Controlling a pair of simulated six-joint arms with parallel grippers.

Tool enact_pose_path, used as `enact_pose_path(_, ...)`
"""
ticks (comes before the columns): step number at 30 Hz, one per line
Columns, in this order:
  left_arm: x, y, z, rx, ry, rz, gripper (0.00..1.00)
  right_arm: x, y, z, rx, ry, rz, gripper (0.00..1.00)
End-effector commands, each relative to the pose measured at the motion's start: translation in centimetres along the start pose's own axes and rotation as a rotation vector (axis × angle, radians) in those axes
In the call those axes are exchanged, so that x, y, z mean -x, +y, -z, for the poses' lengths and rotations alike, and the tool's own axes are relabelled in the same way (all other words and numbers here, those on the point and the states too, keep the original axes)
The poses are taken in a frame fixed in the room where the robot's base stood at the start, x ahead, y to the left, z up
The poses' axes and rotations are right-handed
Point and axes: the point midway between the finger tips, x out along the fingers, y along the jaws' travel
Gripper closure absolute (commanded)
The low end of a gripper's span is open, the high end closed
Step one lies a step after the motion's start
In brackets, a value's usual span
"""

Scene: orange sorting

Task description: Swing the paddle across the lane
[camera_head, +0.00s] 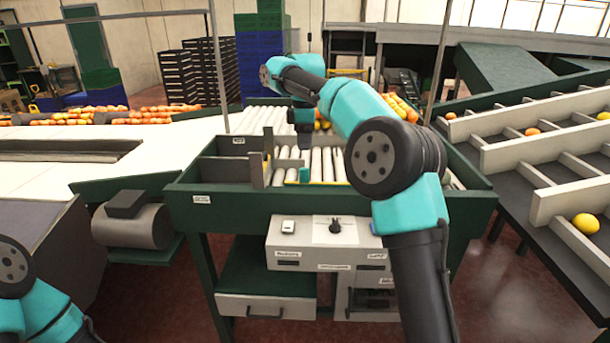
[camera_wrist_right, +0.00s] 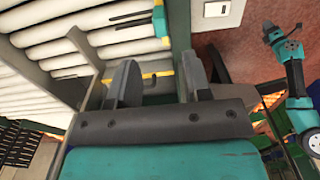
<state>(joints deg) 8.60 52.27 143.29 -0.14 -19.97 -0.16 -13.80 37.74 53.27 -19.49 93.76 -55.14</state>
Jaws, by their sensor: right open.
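The lane is a bed of pale rollers (camera_head: 325,163) inside a green-framed table. A small teal block (camera_head: 304,174) stands at the near edge of the rollers by a yellow-edged strip; it looks like the paddle's handle, but I cannot be sure. In the right wrist view a teal piece (camera_wrist_right: 160,18) shows at the top, ahead of the jaws. My right gripper (camera_head: 304,147) points down above the rollers, and its fingers (camera_wrist_right: 158,82) are apart with nothing gripped between them. My left arm shows at the lower left of the head view; its small, distant tip in the wrist view is unclear.
A grey upright plate (camera_head: 256,171) stands at the left of the rollers. A control box (camera_head: 325,240) with a dark knob is on the table's front. Sloping chutes (camera_head: 545,150) with a few fruits lie at the right. Oranges (camera_head: 150,114) line a belt at the back left.

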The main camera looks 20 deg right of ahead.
Motion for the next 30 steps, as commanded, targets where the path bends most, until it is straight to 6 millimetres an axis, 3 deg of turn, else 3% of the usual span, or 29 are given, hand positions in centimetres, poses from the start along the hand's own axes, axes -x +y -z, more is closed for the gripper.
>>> enact_pose_path(18, 0.0, 0.0, 0.0, 0.000, 0.000, 0.000, 0.57, -9.8, 0.0, 0.0, 0.001, -0.001, 0.001, 0.55)
enact_pose_path(24, 0.0, 0.0, 0.0, 0.000, 0.000, 0.000, 0.57, -11.2, 0.0, 0.0, 0.000, 0.000, 0.000, 0.55)
enact_pose_path(30, 0.0, 0.0, 0.0, 0.000, 0.000, 0.000, 0.57, -11.3, 0.0, 0.0, 0.000, 0.000, 0.000, 0.55)
